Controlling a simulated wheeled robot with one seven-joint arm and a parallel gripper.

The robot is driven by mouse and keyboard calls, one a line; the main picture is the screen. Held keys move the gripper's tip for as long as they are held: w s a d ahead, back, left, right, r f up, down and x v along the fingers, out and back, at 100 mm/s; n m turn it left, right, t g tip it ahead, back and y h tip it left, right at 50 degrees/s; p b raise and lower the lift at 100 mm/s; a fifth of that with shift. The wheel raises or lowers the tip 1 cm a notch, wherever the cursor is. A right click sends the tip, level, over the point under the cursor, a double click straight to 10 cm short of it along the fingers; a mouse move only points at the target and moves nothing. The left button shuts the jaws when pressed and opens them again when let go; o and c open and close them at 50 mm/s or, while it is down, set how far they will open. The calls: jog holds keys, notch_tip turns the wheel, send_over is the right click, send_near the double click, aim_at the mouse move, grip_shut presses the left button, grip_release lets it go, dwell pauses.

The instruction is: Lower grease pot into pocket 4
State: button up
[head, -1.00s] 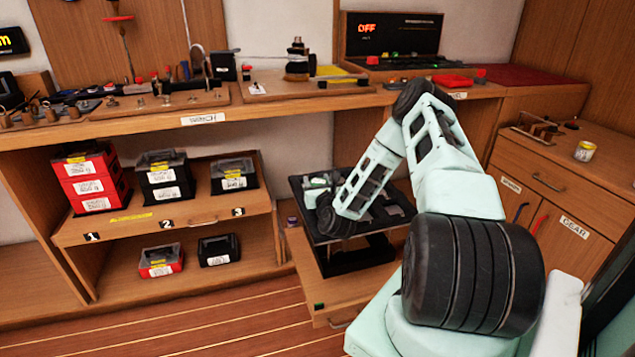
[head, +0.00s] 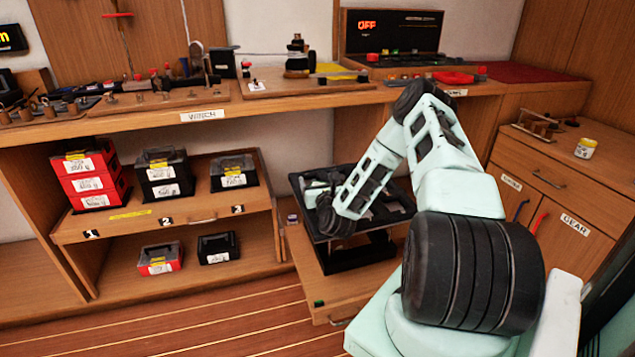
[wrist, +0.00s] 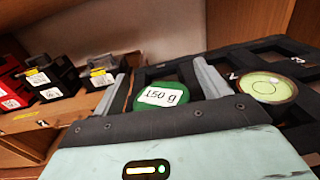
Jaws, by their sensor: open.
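A green round pot with a white "150 g" label (wrist: 162,96), which looks like the grease pot, sits between the two fingers of my gripper (wrist: 160,72) in the wrist view. The fingers are apart, one on each side of it. I cannot tell whether they touch it or how deep it sits. The black pocketed tray (wrist: 222,62) lies around and beyond it, with numbers 2 and 3 readable. No 4 is readable. In the head view my gripper (head: 322,190) is over the left end of the tray (head: 345,236), and the pot is not clearly visible.
A pale green disc with a ring mark (wrist: 268,87) lies in the tray right of my gripper. The tray stands on a pulled-out wooden drawer (head: 312,285). Black and red cases (head: 165,172) fill the shelf to the left.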

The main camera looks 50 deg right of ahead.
jog(key=v, duration=1.6)
jog(key=shift+s, duration=0.3)
jog(key=shift+s+a, duration=0.35)
jog(key=shift+w, duration=0.1)
